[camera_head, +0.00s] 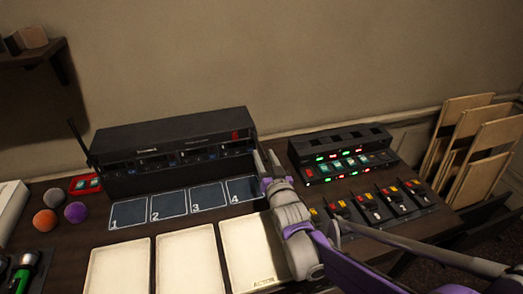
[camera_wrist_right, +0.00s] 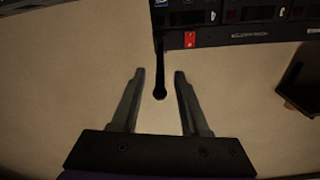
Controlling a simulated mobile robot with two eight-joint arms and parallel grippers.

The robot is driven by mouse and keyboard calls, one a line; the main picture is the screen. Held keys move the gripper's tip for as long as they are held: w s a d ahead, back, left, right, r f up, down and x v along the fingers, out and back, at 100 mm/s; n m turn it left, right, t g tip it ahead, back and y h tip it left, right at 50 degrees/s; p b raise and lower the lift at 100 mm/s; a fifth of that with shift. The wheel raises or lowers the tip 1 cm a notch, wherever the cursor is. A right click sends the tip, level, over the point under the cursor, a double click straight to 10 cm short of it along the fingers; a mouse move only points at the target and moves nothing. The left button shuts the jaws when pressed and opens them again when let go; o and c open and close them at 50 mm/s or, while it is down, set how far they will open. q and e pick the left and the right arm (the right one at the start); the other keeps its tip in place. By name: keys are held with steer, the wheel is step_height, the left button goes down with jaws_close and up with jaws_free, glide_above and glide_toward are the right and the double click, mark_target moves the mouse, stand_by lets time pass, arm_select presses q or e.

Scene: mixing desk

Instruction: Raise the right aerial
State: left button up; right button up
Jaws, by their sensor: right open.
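The right aerial (camera_wrist_right: 157,62) is a thin black rod at the end of the black radio unit (camera_wrist_right: 240,32) in the right wrist view. Its knobbed tip lies between my right gripper's (camera_wrist_right: 159,74) two open fingers, with a gap on both sides. In the head view my right gripper (camera_head: 266,158) is at the right end of the radio unit (camera_head: 180,131) and hides the right aerial there. The left aerial (camera_head: 78,138) stands tilted at the unit's left end. My left gripper is not in view.
Numbered pads (camera_head: 172,217) and pale cards (camera_head: 188,262) lie before the unit. A lit panel (camera_head: 345,162) and a row of switches (camera_head: 375,207) are on the right. Several balls (camera_head: 47,219) sit on the left.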

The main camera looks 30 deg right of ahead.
mark_target(261, 149)
steer(key=shift+x, duration=1.85)
jaws_close()
